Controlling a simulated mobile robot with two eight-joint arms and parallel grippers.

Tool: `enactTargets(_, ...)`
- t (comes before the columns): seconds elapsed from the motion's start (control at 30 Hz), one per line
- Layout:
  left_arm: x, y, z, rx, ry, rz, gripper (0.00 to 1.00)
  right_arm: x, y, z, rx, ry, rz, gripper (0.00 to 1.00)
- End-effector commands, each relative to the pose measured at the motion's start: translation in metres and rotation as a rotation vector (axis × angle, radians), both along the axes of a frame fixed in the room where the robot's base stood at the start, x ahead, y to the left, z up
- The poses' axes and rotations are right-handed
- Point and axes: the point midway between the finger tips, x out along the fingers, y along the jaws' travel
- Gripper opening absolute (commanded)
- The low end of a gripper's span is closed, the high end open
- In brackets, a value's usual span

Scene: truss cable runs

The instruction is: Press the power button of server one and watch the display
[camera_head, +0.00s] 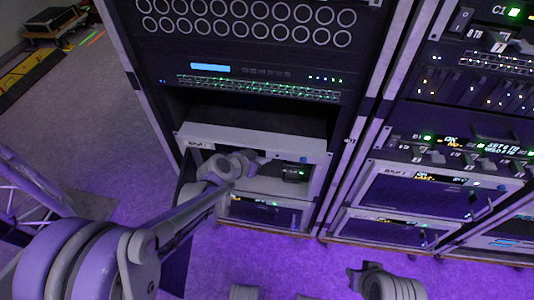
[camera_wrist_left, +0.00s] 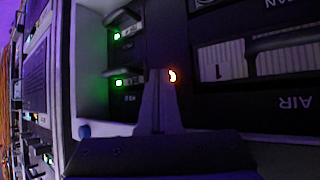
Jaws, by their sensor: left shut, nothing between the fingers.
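The server (camera_head: 308,183) has a light grey case and sits low in the left rack, with a small label at its upper left too small to read. A small dark display (camera_head: 295,174) is on its front, with a green light above it. My left gripper (camera_head: 264,159) is at the server's front, left of the display. In the left wrist view, its shut, empty fingers (camera_wrist_left: 158,80) point at a dark panel beside a glowing orange-red ring light (camera_wrist_left: 172,76), perhaps the power button. I cannot tell whether they touch it. A grey part of my right arm (camera_head: 390,284) shows at the bottom; its fingers cannot be made out.
A right rack (camera_head: 400,110) holds more units with lit displays and switches. A black unit with a blue display (camera_head: 210,67) is above the server. In the left wrist view, two green lights (camera_wrist_left: 119,82) are left of the fingers. Purple floor (camera_head: 260,265) lies in front.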

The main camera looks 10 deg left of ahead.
Motion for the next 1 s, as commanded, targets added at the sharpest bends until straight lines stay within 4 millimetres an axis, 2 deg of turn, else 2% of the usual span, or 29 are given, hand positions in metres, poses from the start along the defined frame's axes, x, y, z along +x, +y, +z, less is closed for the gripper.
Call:
enactTargets(0.03,0.009,0.002,0.004,0.004,-0.011,0.007,0.00,0.000,0.000,0.000,0.000,0.000,0.000,0.26)
enactTargets(0.3,0.008,0.002,0.004,0.003,-0.012,0.007,0.00,0.000,0.000,0.000,0.000,0.000,0.000,0.26)
enactTargets(1.0,-0.009,0.002,0.002,0.002,-0.007,0.006,0.00,0.000,0.000,0.003,0.000,0.000,0.000,0.26)
